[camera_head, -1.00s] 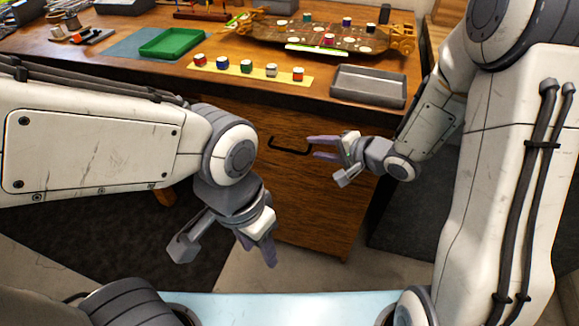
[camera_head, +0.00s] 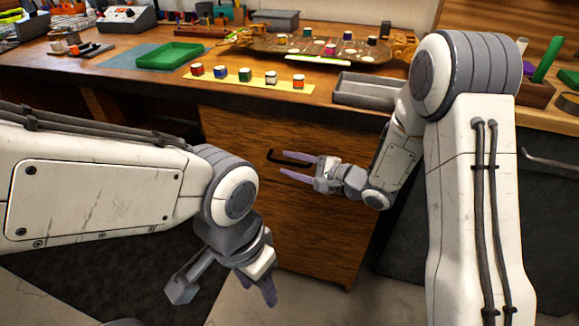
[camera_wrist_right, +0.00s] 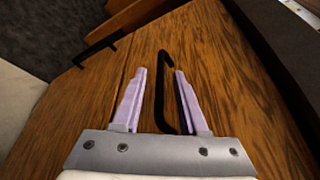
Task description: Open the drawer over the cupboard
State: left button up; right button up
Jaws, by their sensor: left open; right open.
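The wooden drawer front (camera_head: 235,130) is under the tabletop and looks closed. Its black bar handle (camera_head: 272,158) also shows in the right wrist view (camera_wrist_right: 163,88). My right gripper (camera_head: 283,162) is at the handle with its purple fingers open. In the right wrist view the handle lies between the two fingers (camera_wrist_right: 161,72), with gaps beside it and no clear contact. A second black handle (camera_wrist_right: 95,52) is on the wooden panel beyond a seam, probably the cupboard's. My left gripper (camera_head: 257,290) hangs open and empty, low in front of the cupboard.
The worktop holds a grey tray (camera_head: 365,92), a yellow strip (camera_head: 247,80) with several small pots, a green tray (camera_head: 168,56) and a board (camera_head: 320,48). A dark cabinet (camera_head: 480,180) stands at the right. Floor shows below the cupboard.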

jog(key=shift+w+a, duration=0.25)
jog(key=shift+a, duration=0.1)
grip_shut()
jog(key=shift+f, duration=0.1)
dwell(1.1)
